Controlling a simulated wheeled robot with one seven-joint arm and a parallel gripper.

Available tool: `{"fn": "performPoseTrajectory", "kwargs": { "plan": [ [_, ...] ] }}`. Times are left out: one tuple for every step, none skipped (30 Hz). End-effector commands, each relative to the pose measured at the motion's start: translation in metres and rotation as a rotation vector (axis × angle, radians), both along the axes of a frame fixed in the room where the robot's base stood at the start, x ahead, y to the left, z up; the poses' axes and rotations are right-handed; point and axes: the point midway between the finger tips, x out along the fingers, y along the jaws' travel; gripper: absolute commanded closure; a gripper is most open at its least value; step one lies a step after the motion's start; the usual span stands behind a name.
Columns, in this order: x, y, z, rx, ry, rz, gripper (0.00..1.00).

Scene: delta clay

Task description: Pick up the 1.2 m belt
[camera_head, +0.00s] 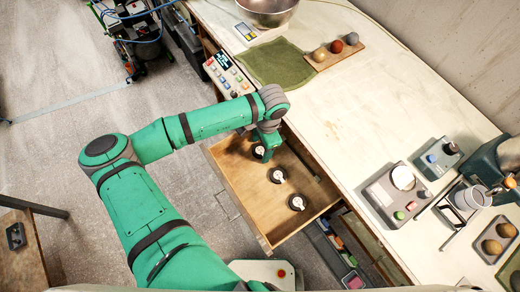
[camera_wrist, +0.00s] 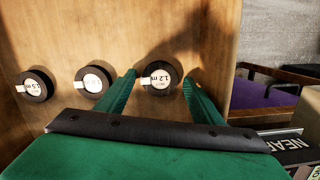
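The 1.2 m belt is a dark round coil (camera_wrist: 160,78) with a white label reading "1.2 m". In the wrist view it shows between the two green fingertips of my gripper (camera_wrist: 160,82), with a small gap on each side. My gripper is open and holds nothing. In the head view my gripper (camera_head: 264,154) points down into the open wooden drawer (camera_head: 232,180), over the coil at the far end (camera_head: 258,151), which it partly covers.
Two similar coils lie in the drawer: a middle one (camera_wrist: 93,80) and one whose label seems to read ".5 m" (camera_wrist: 35,85). Drawer walls stand close around my gripper. The worktop (camera_head: 340,110) overhangs the drawer's right side. Open floor (camera_head: 60,80) lies left.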

Motion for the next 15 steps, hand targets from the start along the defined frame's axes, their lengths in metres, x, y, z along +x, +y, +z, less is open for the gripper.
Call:
{"fn": "performPoseTrajectory", "kwargs": {
  "plan": [
    [0.0001,0.0001,0.0001,0.0,0.0,0.0,0.53],
    [0.0001,0.0001,0.0001,0.0,0.0,0.0,0.6],
    [0.0,0.0002,0.0001,0.0,0.0,0.0,0.7],
    [0.0001,0.0001,0.0002,0.0,0.0,0.0,0.77],
    [0.0,0.0002,0.0002,0.0,0.0,0.0,0.78],
    [0.0001,0.0001,0.0002,0.0,0.0,0.0,0.78],
    [0.0001,0.0001,0.0002,0.0,0.0,0.0,0.78],
    [0.0002,0.0001,0.0003,0.0,0.0,0.0,0.78],
    [0.0001,0.0001,0.0003,0.0,0.0,0.0,0.78],
    [0.0001,0.0001,0.0003,0.0,0.0,0.0,0.78],
    [0.0001,0.0001,0.0003,0.0,0.0,0.0,0.78],
    [0.0001,0.0,0.0005,0.0,0.0,0.0,0.78],
    [0.0001,0.0,0.0008,0.0,0.0,0.0,0.78],
    [0.0002,0.0,0.0013,0.0,0.0,0.0,0.78],
    [0.0003,-0.0001,0.0025,0.0,-0.001,0.0,0.78]
  ]
}}
